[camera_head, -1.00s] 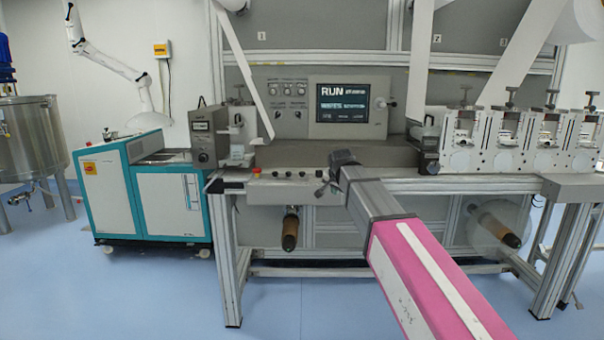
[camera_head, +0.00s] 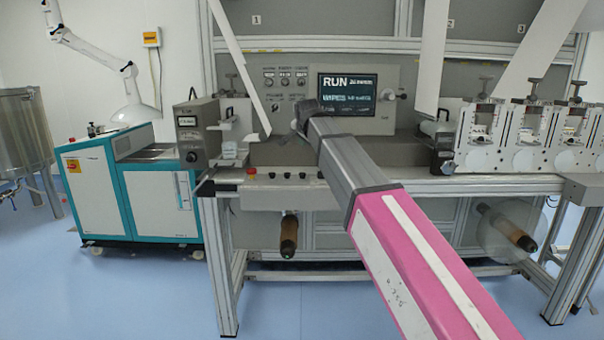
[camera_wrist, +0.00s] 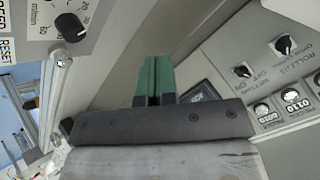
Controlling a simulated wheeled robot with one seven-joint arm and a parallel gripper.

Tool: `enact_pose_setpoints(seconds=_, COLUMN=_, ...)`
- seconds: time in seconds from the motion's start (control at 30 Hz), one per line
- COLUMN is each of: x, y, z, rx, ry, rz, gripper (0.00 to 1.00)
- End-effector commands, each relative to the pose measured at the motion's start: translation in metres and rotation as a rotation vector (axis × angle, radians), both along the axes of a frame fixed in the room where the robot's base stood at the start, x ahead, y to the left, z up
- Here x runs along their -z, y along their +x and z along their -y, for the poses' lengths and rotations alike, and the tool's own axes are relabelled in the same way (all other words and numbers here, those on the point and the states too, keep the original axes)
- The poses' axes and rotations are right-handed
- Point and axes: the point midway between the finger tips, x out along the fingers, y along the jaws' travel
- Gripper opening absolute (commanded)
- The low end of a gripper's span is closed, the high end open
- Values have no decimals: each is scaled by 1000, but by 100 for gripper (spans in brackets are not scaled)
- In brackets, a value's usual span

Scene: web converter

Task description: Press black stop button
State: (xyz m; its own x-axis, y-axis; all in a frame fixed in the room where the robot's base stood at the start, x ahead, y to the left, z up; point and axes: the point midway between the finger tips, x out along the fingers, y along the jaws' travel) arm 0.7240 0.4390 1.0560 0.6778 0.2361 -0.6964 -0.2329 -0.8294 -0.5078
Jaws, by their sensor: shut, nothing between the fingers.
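The converter's front strip carries a row of small black buttons (camera_head: 287,176) beside a red button (camera_head: 251,172). Their labels are too small to read, so I cannot tell which is the stop button. My gripper (camera_head: 302,122) is above and behind this strip, left of the screen and in front of the upper panel. In the wrist view its green fingertips (camera_wrist: 155,78) are together and empty, pointing at the machine. No black push button is clearly seen in the wrist view.
The screen (camera_head: 347,95) reads RUN. A black ON/OFF knob (camera_wrist: 242,71), another black knob (camera_wrist: 283,45) and counters (camera_wrist: 291,97) are right of my fingers. A speed dial (camera_wrist: 70,27) is upper left. A white web (camera_head: 238,65) hangs left of my gripper.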

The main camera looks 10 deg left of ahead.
Motion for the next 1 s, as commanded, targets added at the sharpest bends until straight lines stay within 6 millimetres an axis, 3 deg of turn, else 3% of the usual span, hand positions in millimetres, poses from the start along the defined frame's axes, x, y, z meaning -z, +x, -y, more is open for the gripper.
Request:
enact_pose_setpoints(seconds=0.33, x=9, y=0, z=1, rx=0, ry=-1, rz=0, gripper=0)
enact_pose_setpoints(seconds=1.0, x=82, y=0, z=0, rx=-1, ry=-1, rz=-1, gripper=0)
